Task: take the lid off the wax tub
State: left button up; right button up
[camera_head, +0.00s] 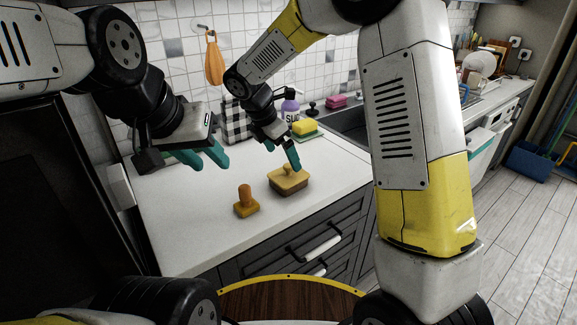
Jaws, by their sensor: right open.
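The wax tub (290,186) looks like a low tan rectangular container on the white counter. Its lid (282,176) is on top, with a small knob. My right gripper (283,158) is open just above the lid, teal fingers pointing down. One finger is close to the knob; I cannot tell if it touches. My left gripper (207,164) is open and empty over the counter, left of the tub and higher up.
An orange-brown block with an upright handle (246,203) stands on the counter left of the tub. Behind are a yellow sponge (304,127), a purple bottle (290,105) and a sink (348,124). The counter's left part is clear.

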aim_at(287, 165)
jog(key=shift+w+a+f+n, duration=0.15)
jog(key=shift+f+n, duration=0.15)
jog(key=shift+f, duration=0.15)
jog(key=shift+x, duration=0.9)
jog(key=shift+w+x, duration=0.2)
jog(key=shift+x, duration=1.15)
jog(key=shift+w+x, duration=0.2)
jog(key=shift+x, duration=1.2)
jog(key=shift+r, duration=0.2)
jog(key=c, duration=1.2)
